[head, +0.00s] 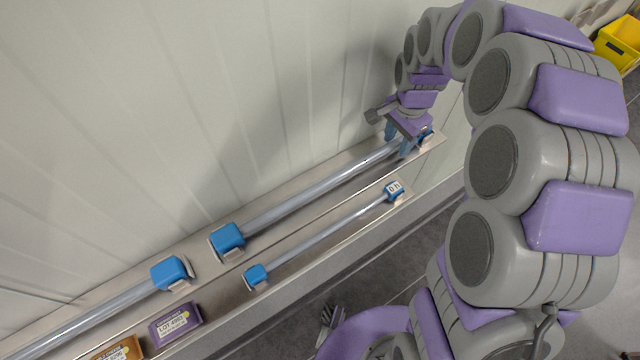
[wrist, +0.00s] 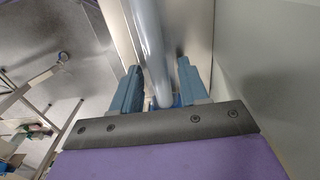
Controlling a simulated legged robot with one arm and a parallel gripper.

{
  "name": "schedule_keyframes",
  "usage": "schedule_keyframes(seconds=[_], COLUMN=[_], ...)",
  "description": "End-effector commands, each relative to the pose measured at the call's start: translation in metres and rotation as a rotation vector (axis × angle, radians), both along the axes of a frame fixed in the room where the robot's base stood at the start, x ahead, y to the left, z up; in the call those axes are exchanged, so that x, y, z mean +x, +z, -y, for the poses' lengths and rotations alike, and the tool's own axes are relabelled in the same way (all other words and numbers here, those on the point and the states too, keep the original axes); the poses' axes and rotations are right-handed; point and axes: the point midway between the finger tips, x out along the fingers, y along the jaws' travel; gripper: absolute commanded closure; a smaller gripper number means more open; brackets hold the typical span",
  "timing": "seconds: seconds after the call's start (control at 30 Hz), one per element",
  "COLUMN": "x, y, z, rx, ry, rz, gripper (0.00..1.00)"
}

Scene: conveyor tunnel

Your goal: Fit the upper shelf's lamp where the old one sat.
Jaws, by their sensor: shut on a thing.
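A long clear tube lamp (head: 318,189) with blue end caps lies along the back ledge by the wall. Its near blue cap (head: 227,238) shows clearly; its far cap is partly hidden by my gripper. My gripper (head: 402,146) is at the lamp's far right end, shut on it. In the wrist view, the blue-grey fingers (wrist: 158,92) stand on either side of the tube (wrist: 148,40). A shorter, thinner lamp (head: 325,233) with blue caps lies on the front ledge, its far cap labelled. Another tube lamp (head: 95,322) lies farther left on the back ledge.
A purple labelled box (head: 176,325) and an orange labelled box (head: 118,348) sit on the front ledge at lower left. The pale ribbed wall (head: 180,100) rises close behind the ledges. A yellow bin (head: 618,42) stands at the top right. Dark floor shows at right.

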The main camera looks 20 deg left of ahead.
Motion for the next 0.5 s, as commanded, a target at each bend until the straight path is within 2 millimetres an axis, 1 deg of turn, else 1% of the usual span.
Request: schedule_keyframes(seconds=[0.17,0.5], x=[0.000,0.000], y=[0.003,0.015], z=[0.000,0.000], rx=[0.000,-0.001], ry=[0.000,-0.001], rz=[0.001,0.001], gripper=[1.00,1.00])
